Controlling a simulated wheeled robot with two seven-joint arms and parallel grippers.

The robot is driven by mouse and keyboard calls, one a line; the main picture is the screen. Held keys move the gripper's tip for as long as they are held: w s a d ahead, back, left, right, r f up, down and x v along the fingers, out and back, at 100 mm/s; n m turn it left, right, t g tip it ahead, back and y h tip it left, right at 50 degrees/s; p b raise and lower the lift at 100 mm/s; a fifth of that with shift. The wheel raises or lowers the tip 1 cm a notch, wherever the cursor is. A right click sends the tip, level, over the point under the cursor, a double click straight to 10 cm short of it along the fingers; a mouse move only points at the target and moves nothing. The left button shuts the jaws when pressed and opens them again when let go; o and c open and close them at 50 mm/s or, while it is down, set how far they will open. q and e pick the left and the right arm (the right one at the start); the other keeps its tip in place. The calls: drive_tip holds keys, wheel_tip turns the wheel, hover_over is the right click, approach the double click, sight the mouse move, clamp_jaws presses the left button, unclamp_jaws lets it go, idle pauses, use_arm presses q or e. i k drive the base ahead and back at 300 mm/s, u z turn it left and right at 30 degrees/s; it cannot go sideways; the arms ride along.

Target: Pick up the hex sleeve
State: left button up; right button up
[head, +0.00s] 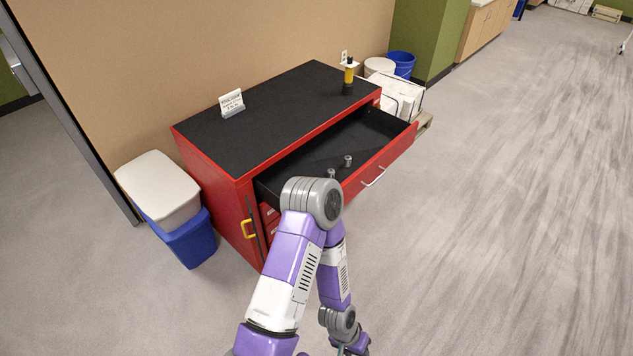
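Two small grey cylindrical pieces lie in the open black-lined drawer (310,166) of a red cabinet. One piece (348,160) stands clear near the drawer's front. The other piece (331,172) is just left of it, close above my arm's elbow in the picture. Either may be the hex sleeve; they are too small to tell. My purple and white arm, seemingly the left, rises from the bottom edge and bends back down. Its wrist is low in the picture, away from the drawer, and its gripper is cut off at the bottom edge. My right gripper does not show.
The red cabinet's black top (275,105) holds a white sign (231,103) and a yellow and black item (349,76). A blue bin with a white lid (160,190) stands left of the cabinet. A blue bucket (401,64) stands behind it. The floor to the right is clear.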

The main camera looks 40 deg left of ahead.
sight(331, 172)
drive_tip(key=u, duration=1.7)
